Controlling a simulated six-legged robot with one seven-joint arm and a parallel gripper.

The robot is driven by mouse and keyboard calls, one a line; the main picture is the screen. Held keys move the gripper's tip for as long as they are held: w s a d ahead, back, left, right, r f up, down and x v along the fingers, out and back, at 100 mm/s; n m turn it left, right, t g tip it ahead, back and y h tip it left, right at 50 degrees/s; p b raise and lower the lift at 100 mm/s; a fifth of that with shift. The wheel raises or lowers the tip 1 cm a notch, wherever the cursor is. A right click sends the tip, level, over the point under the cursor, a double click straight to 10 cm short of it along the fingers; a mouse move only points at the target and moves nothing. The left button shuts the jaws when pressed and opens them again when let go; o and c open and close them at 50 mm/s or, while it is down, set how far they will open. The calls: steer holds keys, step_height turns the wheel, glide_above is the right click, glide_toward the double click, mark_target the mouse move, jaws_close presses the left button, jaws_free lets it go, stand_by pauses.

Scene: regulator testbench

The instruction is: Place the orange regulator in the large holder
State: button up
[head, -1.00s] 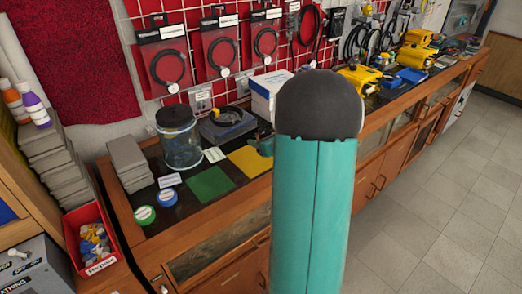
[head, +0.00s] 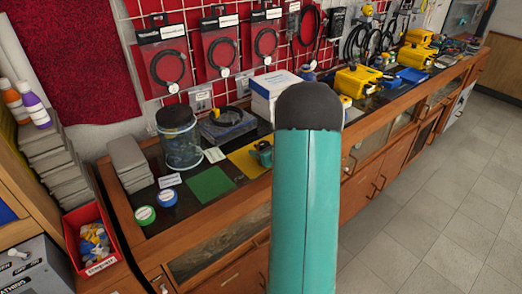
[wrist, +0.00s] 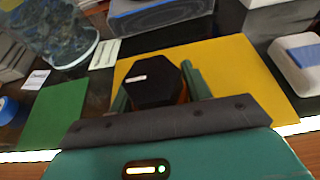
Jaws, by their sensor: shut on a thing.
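In the head view my gripper (head: 264,153) shows only partly at the yellow mat (head: 243,163), with my arm hiding the rest. I cannot pick out the large holder for sure.
A green mat (head: 209,188) lies left of the yellow one. A clear jar (head: 182,148) with a dark lid and a clear-sided case (head: 228,128) stand behind. A white box (head: 275,92) is behind my arm. Yellow devices (head: 360,80) stand farther right.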

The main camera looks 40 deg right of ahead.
steer(key=o, duration=1.4)
steer(key=shift+r, duration=0.2)
steer(key=v, duration=1.1)
steer(key=shift+s, duration=0.2)
steer(key=shift+s+r, duration=0.1)
steer(key=shift+s, duration=0.2)
steer(key=shift+w+a, duration=0.1)
